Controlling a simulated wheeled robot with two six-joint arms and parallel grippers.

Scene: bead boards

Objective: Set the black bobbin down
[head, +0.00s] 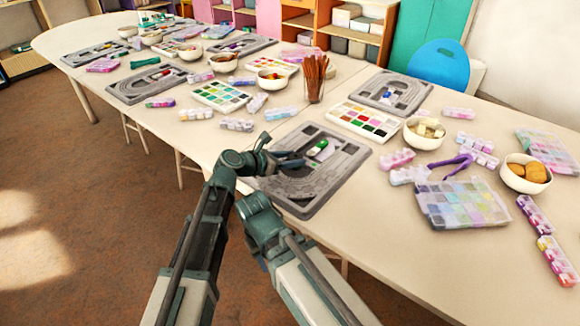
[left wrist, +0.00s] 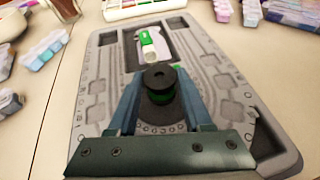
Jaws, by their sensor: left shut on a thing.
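The black bobbin (left wrist: 158,80) has a round black top with a hole and a green band below it. In the left wrist view it is upright between the two blue-grey fingers of my left gripper (left wrist: 158,103), which is shut on it. It is over the grey bead board (left wrist: 95,95); whether its underside touches the board is hidden. I do not see my right gripper.
A green and white piece (head: 318,147) lies in the board's recess. A paint palette (head: 365,120), a cup of brown sticks (head: 314,78) and a white bowl (head: 424,132) stand beyond the board. A clear bead box (head: 462,203) is to the right.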

